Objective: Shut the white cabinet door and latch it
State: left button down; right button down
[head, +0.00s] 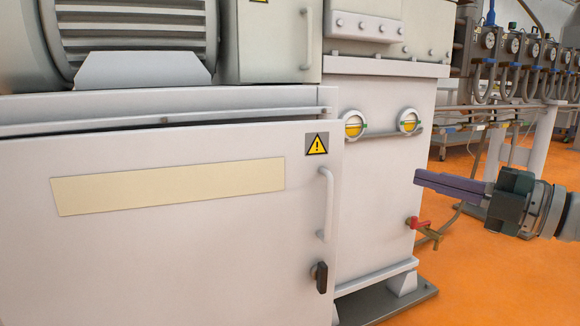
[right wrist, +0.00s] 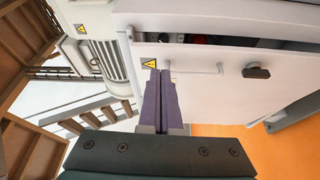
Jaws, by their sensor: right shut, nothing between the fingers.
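The white cabinet door (head: 180,240) fills the lower left of the head view. A dark gap along its top edge shows it slightly ajar; the right wrist view also shows an opening (right wrist: 225,41) with something red inside. A white bar handle (head: 327,203) and a black latch (head: 320,277) sit near its right edge. The latch also shows in the right wrist view (right wrist: 256,72). My right gripper (head: 418,178) has its purple fingers together, empty, to the right of the door and apart from the handle. My left gripper is not in view.
A grey motor (head: 135,30) stands on top of the cabinet. Right of the door are two round sight glasses (head: 354,124) and a red-handled valve (head: 417,223). A gauge rack (head: 515,50) stands behind. Orange floor (head: 480,290) is open at the lower right.

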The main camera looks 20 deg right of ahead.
jog(key=a+r+m+t+h+p, duration=0.1)
jog(key=a+m+t+h, duration=0.35)
jog(key=m, duration=0.85)
jog(key=m+g+h+b, duration=0.4)
jog(key=m+b, duration=0.2)
jog(key=m, duration=0.4)
send_near(333, 159)
jog(key=shift+t, duration=0.25)
jog(key=w, duration=0.5)
jog(key=shift+d+f, duration=0.35)
jog(key=shift+w+r, duration=0.1)
jog(key=shift+w, duration=0.8)
